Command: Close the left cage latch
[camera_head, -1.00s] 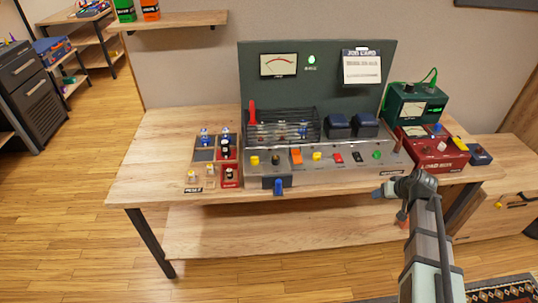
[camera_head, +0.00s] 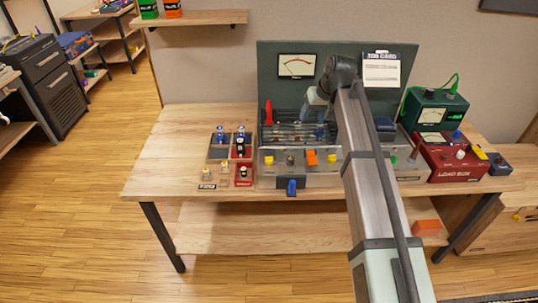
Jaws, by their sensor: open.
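The dark wire cage (camera_head: 290,131) sits on top of the grey amp chassis (camera_head: 329,182), in front of the dark green upright panel (camera_head: 275,87). A red lever (camera_head: 268,112) stands upright at the cage's left end and looks like the left latch. My gripper (camera_head: 318,112) is open above the right part of the cage, to the right of the red lever and apart from it. My arm hides the cage's right end and part of the chassis front. Whether the fingertips touch the cage bars is too small to tell.
Small tubes stand in a tray (camera_head: 221,153) left of the chassis. A green meter box (camera_head: 433,110) and a red load box (camera_head: 457,160) stand at the right. A job card (camera_head: 381,70) hangs on the panel. The bench's left end (camera_head: 160,160) is clear.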

